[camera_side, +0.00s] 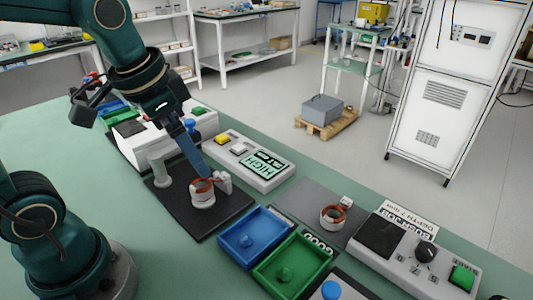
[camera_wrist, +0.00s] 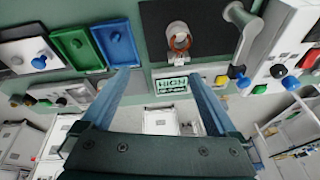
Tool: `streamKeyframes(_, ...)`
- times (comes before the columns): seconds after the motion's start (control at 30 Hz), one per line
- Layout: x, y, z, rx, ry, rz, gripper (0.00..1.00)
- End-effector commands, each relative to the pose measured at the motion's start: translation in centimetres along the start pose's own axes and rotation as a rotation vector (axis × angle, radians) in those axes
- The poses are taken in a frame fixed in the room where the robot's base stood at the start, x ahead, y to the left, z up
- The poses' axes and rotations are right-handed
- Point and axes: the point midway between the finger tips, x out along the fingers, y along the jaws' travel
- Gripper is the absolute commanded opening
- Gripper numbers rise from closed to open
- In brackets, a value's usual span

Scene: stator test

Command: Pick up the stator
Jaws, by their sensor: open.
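A white ring-shaped stator with copper-orange windings (camera_side: 202,198) stands on a black plate (camera_side: 232,208); it also shows in the wrist view (camera_wrist: 180,42), top centre. A second similar ring part (camera_side: 332,218) sits on a grey pad farther right. My gripper (camera_side: 205,173) has blue fingers pointing down close above the first stator in the side view. In the wrist view my gripper (camera_wrist: 157,76) has its fingers wide apart with nothing between them. The stator lies beyond the fingertips there, toward the right one. Contact is not visible.
A white post (camera_side: 158,168) and a small white block (camera_side: 224,183) stand on the black plate by the stator. A box with a "HIGH" display (camera_side: 264,169) lies behind. Blue (camera_side: 238,259) and green (camera_side: 272,278) trays and a button box (camera_side: 418,252) are to the right.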

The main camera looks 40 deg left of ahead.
Motion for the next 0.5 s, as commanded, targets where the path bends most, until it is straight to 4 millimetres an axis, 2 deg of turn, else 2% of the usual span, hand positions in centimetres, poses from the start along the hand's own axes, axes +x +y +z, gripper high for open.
streamKeyframes(0.2, 4.3, -2.8, -1.3, 0.000, -0.169, 0.038, 0.94)
streamKeyframes(0.4, 7.4, -4.3, -0.8, -0.043, -0.276, 0.073, 0.94)
streamKeyframes(0.5, 8.3, -4.5, -0.2, -0.060, -0.307, 0.085, 0.94)
